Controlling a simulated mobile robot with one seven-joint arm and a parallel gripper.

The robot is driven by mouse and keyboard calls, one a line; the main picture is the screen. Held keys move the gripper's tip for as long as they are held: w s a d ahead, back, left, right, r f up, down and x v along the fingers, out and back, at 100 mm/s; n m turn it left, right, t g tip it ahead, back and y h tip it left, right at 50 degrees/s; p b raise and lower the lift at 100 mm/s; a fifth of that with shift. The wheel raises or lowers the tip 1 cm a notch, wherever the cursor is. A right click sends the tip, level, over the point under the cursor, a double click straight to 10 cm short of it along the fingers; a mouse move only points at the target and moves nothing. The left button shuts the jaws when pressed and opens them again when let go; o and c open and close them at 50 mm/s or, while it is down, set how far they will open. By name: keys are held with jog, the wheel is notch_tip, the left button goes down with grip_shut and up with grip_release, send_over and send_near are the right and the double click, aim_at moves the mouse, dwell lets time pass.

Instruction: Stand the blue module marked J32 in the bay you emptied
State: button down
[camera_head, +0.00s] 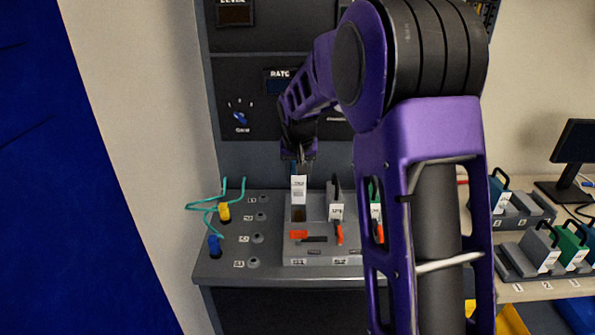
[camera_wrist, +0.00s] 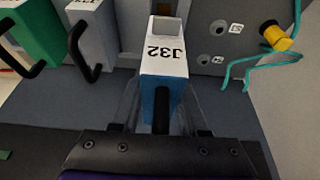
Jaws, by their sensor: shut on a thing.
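My gripper (camera_head: 299,155) is shut on the black handle of the blue module marked J32 (camera_head: 298,188). A grey module (camera_head: 336,206) stands in the middle bay and a green module (camera_head: 375,208) in the right one, partly hidden.
The leftmost bay's orange lever (camera_head: 299,235) lies sideways; the middle lever (camera_head: 339,233) points down the front. Teal cables with a yellow plug (camera_head: 224,211) and a blue plug (camera_head: 214,244) are at left. More modules (camera_head: 541,248) stand on the right-hand table. My arm hides the console's right part.

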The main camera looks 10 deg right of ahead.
jog(key=shift+f+b, duration=2.3)
jog(key=shift+f, duration=1.25)
jog(key=shift+f+b, duration=0.4)
jog(key=shift+f, duration=0.15)
jog(key=shift+c, duration=1.8)
grip_release()
jog(key=p+v, duration=0.2)
jog(key=v, duration=1.5)
jog(key=shift+r, duration=0.3)
